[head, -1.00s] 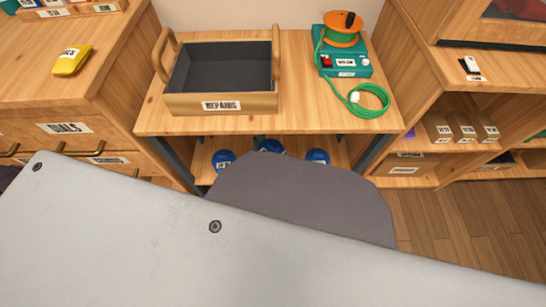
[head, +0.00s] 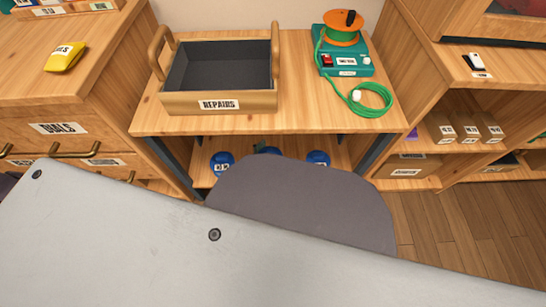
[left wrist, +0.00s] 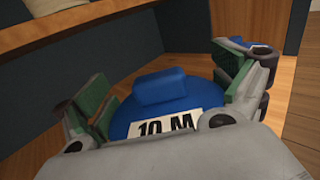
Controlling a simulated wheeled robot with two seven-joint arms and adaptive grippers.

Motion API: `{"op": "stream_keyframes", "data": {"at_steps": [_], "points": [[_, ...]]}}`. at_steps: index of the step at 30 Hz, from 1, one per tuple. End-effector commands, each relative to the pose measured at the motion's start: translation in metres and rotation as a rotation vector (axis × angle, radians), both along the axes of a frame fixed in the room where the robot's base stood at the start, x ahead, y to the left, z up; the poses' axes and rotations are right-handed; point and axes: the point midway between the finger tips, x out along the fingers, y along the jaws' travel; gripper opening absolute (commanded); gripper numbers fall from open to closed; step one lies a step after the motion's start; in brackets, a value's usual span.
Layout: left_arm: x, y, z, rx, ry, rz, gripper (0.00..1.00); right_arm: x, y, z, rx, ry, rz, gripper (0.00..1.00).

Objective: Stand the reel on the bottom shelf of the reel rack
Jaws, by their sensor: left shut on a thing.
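The blue reel (left wrist: 128,118) with a white 10 M label fills the middle of the left wrist view. My left gripper (left wrist: 165,90) is shut on it, with green-padded fingers at its left and right sides. Its underside is hidden. In the head view, blue reels show low on the bottom shelf (head: 202,180) of the reel rack: one at left (head: 222,162), one at right (head: 318,158), and a partly hidden one in the middle (head: 268,150). I cannot tell whether the middle one is the held reel. My own arm hides the left gripper there. My right gripper is not in view.
A REPAIRS tray (head: 218,104) and a teal device (head: 345,64) with an orange reel (head: 342,36) and green cable (head: 372,98) stand on the rack's top. Drawers stand left, a shelf unit right. In the left wrist view, another blue reel (left wrist: 262,47) partly shows behind the right finger.

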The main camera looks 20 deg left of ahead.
Motion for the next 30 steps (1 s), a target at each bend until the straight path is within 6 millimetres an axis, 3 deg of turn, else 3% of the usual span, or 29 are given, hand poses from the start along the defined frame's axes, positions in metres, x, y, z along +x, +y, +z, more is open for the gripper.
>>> {"op": "stream_keyframes", "data": {"at_steps": [12, 29, 30], "points": [[0.001, 0.000, -0.030, -0.001, -0.003, 0.000, 0.55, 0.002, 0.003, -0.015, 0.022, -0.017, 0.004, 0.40], [0.001, 0.000, -0.035, -0.003, -0.003, 0.000, 0.55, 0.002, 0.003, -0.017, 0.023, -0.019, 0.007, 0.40], [0.000, 0.000, -0.036, -0.001, 0.000, 0.000, 1.00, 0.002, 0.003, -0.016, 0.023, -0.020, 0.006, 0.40]]}}
